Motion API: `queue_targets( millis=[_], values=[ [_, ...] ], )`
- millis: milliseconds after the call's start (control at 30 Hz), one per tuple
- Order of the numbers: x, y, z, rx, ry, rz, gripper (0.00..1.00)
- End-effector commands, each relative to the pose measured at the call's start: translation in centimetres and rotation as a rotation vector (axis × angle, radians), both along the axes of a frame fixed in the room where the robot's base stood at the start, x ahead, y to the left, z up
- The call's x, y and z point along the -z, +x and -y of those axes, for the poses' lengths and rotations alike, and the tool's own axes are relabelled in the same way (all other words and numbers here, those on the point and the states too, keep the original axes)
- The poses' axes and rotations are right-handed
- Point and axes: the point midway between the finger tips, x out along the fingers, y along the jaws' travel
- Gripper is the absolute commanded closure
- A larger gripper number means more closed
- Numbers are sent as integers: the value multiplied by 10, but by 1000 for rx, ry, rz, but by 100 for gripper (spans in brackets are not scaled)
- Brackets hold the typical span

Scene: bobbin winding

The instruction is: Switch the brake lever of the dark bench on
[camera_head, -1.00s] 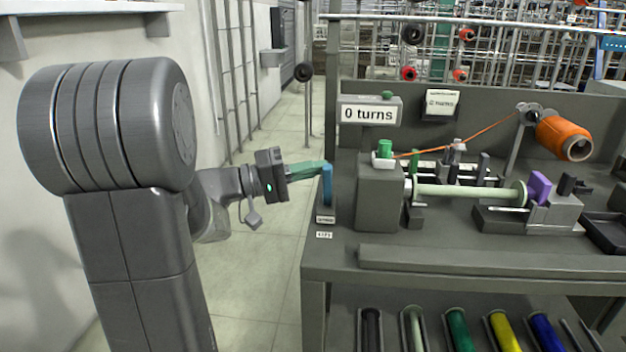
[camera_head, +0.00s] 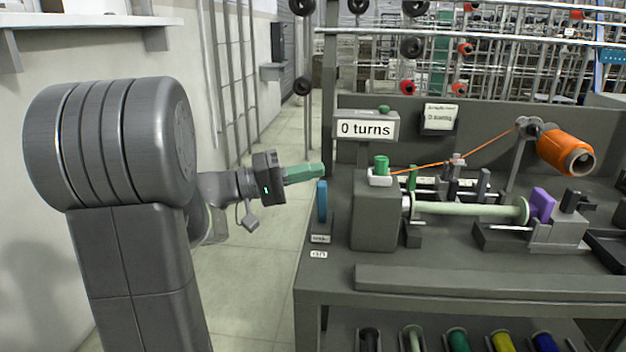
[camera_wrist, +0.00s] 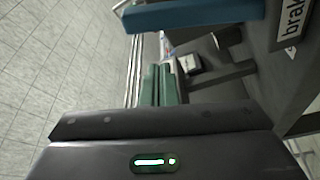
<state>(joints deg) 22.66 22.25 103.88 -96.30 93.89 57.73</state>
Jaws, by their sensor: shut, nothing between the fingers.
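The dark bench (camera_head: 450,285) fills the right of the head view. Its brake lever is a blue upright bar (camera_head: 322,202) at the bench's left end, with a small label (camera_head: 320,239) at its foot. In the wrist view the blue lever (camera_wrist: 195,15) lies across the top, beside a label reading "brak" (camera_wrist: 292,35). My gripper (camera_head: 322,170) has green fingers, shut and empty. Its tips are just above and left of the lever's top in the head view. In the wrist view the fingers (camera_wrist: 160,70) point toward the lever, with a gap visible between them.
A grey winding head (camera_head: 375,215) with a green knob stands right of the lever. A pale bobbin (camera_head: 465,208), a purple block (camera_head: 542,204) and an orange thread spool (camera_head: 565,148) are further right. A sign reads "0 turns" (camera_head: 367,129). Open floor lies left of the bench.

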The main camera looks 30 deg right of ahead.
Motion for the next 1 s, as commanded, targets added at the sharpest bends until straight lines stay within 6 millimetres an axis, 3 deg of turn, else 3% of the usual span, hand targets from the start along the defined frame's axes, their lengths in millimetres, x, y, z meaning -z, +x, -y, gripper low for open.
queue_targets(
  millis=[300, 500, 700, 1000],
  values=[
    [5, 24, -54, -5, 1, -2, 100],
    [9, 34, -80, -5, 0, -3, 100],
    [11, 37, -91, -2, 0, -1, 100],
    [11, 37, -92, -1, 0, -1, 100]
  ],
)
